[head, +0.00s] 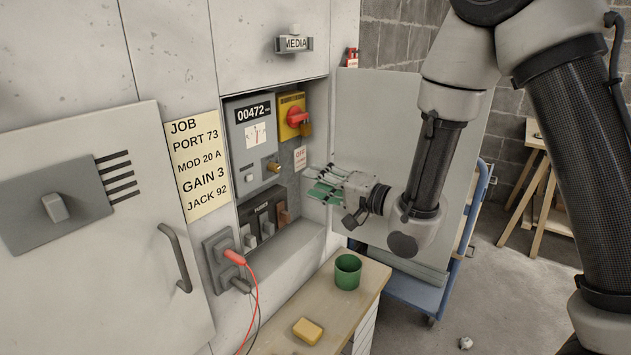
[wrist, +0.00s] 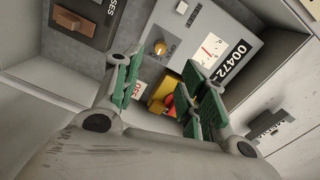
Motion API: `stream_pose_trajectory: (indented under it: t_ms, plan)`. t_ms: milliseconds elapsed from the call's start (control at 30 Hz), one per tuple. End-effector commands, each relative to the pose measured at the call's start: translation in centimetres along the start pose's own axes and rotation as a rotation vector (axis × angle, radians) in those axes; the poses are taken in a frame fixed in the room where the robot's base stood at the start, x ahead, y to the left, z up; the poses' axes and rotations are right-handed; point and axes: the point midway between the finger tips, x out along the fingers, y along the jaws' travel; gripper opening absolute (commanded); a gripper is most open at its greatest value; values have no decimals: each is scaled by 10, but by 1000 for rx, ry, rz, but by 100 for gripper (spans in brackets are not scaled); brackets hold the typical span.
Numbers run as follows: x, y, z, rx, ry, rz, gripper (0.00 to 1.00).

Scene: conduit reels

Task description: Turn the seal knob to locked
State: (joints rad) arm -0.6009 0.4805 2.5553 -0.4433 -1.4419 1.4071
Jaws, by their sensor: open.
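A brass knob (head: 272,166), which seems to be the seal knob, sticks out of the lower right of the grey meter box (head: 240,150) marked 00472. It also shows in the wrist view (wrist: 160,47), above the gap between my fingers, with small markings beside it that I cannot read. My gripper (head: 318,188) has green finger pads and is open and empty. In the head view it is right of the knob and a little lower, apart from it. In the wrist view my fingers (wrist: 162,90) partly cover the meter's edge and the red switch.
A yellow box with a red rotary switch (head: 294,117) and padlock is right of the meter. Breakers (head: 265,222) sit below. The open cabinet door (head: 385,120) stands behind my gripper. A red plug (head: 234,257), green cup (head: 347,272) and yellow block (head: 307,331) are lower.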

Motion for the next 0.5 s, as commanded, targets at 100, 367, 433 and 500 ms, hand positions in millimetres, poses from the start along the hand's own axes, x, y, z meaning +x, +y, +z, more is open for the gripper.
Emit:
stream_pose_trajectory:
  t_ms: [100, 367, 433, 500]
  plan:
    - [2, 2, 4, 2, -8, 3, 42]
    - [29, 4, 8, -473, -9, -20, 42]
    - [34, 3, 6, -693, -1, -24, 42]
    - [38, 2, 3, -903, 10, -27, 42]
